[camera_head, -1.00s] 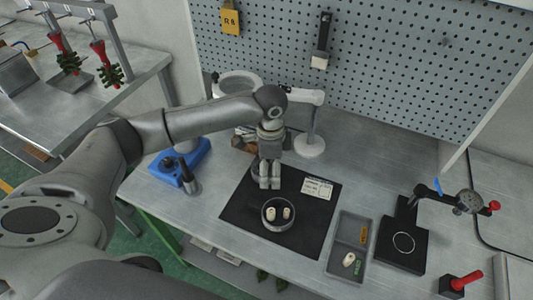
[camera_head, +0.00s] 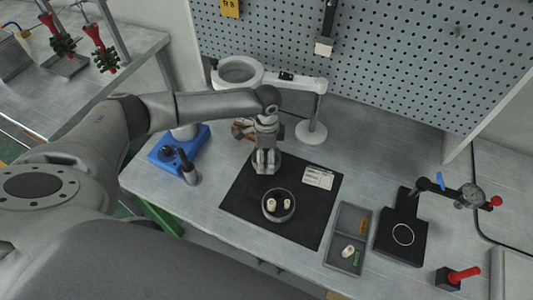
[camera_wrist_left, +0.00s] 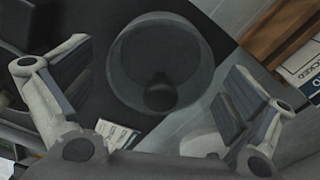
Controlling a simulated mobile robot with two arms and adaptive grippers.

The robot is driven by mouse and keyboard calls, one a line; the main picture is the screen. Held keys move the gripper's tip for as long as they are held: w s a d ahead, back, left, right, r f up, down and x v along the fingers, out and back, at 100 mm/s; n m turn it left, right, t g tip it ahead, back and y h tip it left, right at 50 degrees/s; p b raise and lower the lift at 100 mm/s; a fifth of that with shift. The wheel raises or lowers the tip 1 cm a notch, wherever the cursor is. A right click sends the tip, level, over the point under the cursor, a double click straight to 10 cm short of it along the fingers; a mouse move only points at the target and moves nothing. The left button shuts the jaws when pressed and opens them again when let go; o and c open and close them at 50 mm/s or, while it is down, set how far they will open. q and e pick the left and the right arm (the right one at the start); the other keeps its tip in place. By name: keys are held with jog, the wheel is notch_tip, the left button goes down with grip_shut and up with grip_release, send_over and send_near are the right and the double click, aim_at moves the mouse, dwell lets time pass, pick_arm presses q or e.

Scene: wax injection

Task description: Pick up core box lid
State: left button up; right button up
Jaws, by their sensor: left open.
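A round dark grey lid (camera_wrist_left: 185,40) with a black knob (camera_wrist_left: 160,95) lies under my left gripper in the left wrist view. My left gripper (camera_wrist_left: 155,95) is open, its two fingers apart on either side of the lid and not visibly touching it. In the head view the left gripper (camera_head: 264,168) points down over the rear left part of the black mat (camera_head: 295,235). The lid is hidden there, mostly behind the gripper. A round grey box (camera_head: 278,217) with two pale pieces in it stands open on the mat, just in front of the gripper. My right gripper is out of view.
A white label card (camera_head: 318,177) lies on the mat. A grey two-part tray (camera_head: 345,224) and a black dial-gauge stand (camera_head: 400,240) are to the right. A white ring-headed lamp (camera_head: 312,130) stands behind the gripper. A blue tool base (camera_head: 165,160) is to the left.

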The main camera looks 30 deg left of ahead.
pick_arm(q)
jog(key=shift+f, duration=0.85)
jog(key=shift+r, duration=0.1)
jog(key=c, duration=1)
jog(key=shift+c, duration=0.2)
